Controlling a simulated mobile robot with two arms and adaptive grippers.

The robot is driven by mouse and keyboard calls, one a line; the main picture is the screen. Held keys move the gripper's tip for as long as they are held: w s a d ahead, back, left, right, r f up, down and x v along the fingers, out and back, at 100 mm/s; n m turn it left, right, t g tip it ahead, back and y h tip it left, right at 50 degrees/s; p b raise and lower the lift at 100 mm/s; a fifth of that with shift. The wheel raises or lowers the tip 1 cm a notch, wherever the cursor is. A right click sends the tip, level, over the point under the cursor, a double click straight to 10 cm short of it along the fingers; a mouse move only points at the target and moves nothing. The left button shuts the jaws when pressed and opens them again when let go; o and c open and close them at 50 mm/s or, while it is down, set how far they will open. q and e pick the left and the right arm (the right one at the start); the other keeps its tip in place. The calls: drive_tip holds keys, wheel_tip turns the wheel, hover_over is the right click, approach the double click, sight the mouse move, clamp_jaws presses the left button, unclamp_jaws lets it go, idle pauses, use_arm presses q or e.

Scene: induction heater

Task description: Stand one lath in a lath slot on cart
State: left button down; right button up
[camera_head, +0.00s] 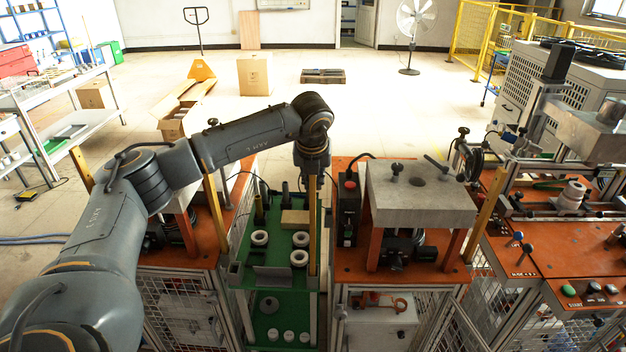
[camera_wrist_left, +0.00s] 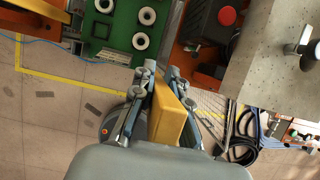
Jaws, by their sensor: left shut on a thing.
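My left gripper (camera_head: 313,172) points down over the right side of the cart. It is shut on the upper end of an upright, yellowish wooden lath (camera_head: 312,230). In the left wrist view the lath (camera_wrist_left: 168,115) sits between the two fingers of the gripper (camera_wrist_left: 162,88). The green-topped cart (camera_head: 278,230) stands between two orange-topped workstations. The lath's lower end is at the cart's right front corner; I cannot tell whether it is inside a slot. My right gripper is not in view.
White rings (camera_head: 299,258) and a wooden block (camera_head: 295,219) lie on the cart top. A press with a grey plate (camera_head: 420,195) stands close on the right, with a control box (camera_head: 350,210) beside the lath. Other upright laths (camera_head: 216,215) show at the workstations. Open floor lies behind.

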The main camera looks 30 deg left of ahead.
sight(313, 195)
use_arm(q)
drive_tip(key=shift+f+b, duration=0.7)
drive_tip(key=shift+f, duration=0.1)
drive_tip(key=shift+f+b, duration=1.25)
drive_tip(key=shift+f, duration=0.15)
drive_tip(key=c, duration=1.3)
unclamp_jaws()
drive_tip(key=shift+o, duration=0.2)
drive_tip(key=v, duration=1.2)
drive_tip(key=shift+w, duration=0.1)
